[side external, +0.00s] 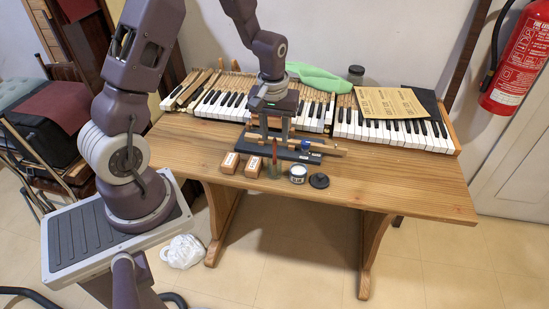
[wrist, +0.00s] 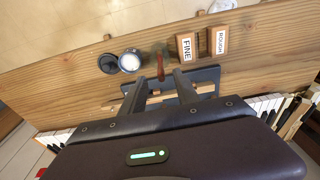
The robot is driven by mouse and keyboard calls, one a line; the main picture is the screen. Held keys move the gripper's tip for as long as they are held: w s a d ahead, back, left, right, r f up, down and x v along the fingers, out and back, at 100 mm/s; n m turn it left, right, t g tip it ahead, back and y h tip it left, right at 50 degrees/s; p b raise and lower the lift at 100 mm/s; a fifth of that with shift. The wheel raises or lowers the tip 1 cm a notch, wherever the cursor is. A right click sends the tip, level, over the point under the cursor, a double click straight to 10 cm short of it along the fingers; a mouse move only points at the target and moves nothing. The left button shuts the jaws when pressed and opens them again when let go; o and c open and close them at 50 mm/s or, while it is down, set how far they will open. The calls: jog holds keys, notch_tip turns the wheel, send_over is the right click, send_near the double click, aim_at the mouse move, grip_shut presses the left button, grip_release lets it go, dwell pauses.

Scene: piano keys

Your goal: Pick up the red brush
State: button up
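The red brush (side external: 274,153) stands upright in a clear glass jar (side external: 275,171) near the front edge of the table. In the wrist view the brush (wrist: 160,66) shows end-on as a reddish-brown shape, just past my fingertips and between their lines. My gripper (side external: 274,134) points down over the black stand behind the jar. In the wrist view my gripper (wrist: 160,80) has its two fingers well apart with nothing held between them. The brush appears clear of both fingers.
Two wooden blocks labelled FINE (wrist: 187,46) and ROUGH (wrist: 219,41) stand beside the jar. A white-topped jar (side external: 298,173) and a black lid (side external: 319,181) lie on its other side. A wooden bar (side external: 325,147) crosses the black stand; piano keys (side external: 390,132) lie behind.

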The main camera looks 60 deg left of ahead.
aim_at(274, 138)
jog(key=f, duration=0.3)
jog(key=shift+w+a, duration=0.1)
jog(key=shift+a, duration=0.15)
grip_shut()
notch_tip(274, 138, up, 10)
